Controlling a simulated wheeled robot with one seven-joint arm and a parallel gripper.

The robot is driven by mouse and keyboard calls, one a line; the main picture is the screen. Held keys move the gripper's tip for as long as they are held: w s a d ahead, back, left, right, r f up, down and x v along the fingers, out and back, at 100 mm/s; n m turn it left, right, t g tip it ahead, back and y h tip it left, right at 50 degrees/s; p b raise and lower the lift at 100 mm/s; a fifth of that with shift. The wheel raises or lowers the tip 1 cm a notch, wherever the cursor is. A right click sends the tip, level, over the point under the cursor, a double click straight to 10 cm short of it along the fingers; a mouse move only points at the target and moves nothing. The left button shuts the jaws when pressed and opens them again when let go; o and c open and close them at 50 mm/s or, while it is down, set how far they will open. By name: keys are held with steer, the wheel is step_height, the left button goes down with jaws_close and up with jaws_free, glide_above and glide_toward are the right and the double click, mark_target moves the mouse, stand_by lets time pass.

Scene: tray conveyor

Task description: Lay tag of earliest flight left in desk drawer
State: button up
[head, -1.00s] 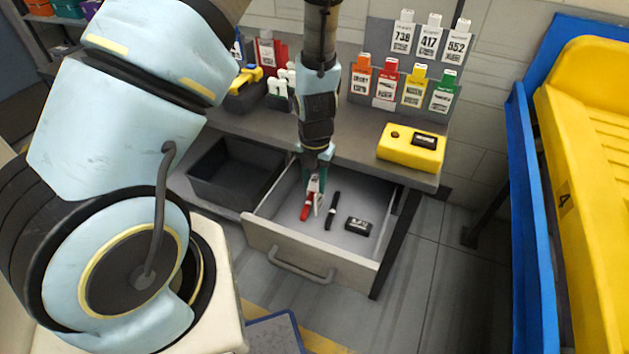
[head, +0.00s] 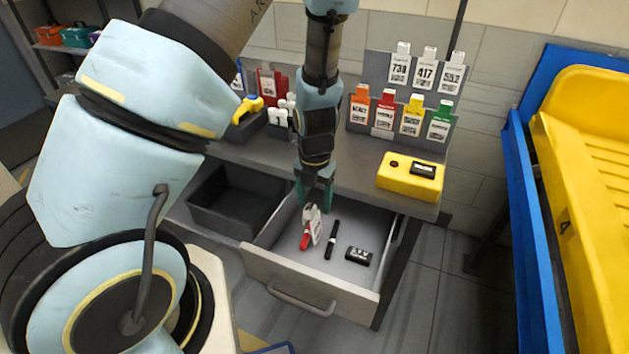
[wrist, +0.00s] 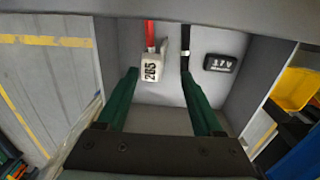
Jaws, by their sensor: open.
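A white tag (head: 311,222) with a dark printed number lies in the open desk drawer (head: 287,264). It also shows in the wrist view (wrist: 152,69), beyond my fingertips. A red item (head: 304,241) lies at the tag's end and is partly covered; whether the two are joined I cannot tell. My gripper (head: 314,193) is above the back of the drawer, pointing down.
A black pen (head: 331,240) and a small black device (head: 358,256) lie right of the tag. A tag rack (head: 385,140), holding white-topped and coloured tags, and a yellow box (head: 410,177) stand on the desk. An empty dark bin (head: 236,200) is left of the drawer. A blue-sided conveyor (head: 530,190) stands right.

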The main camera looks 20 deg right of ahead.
step_height(320, 180, up, 8)
steer(key=shift+r+p, duration=0.2)
steer(key=shift+p, duration=0.15)
steer(key=a+r+m, duration=0.6)
steer(key=a+m, duration=0.6)
steer(key=m, duration=0.2)
steer(key=w+a+r+m+t, duration=0.1)
steer(key=a+r+m, duration=0.5)
steer(key=a+m, duration=0.7)
steer(key=shift+w+r+m, duration=0.15)
steer(key=shift+r+m, duration=0.25)
steer(key=shift+m, duration=0.4)
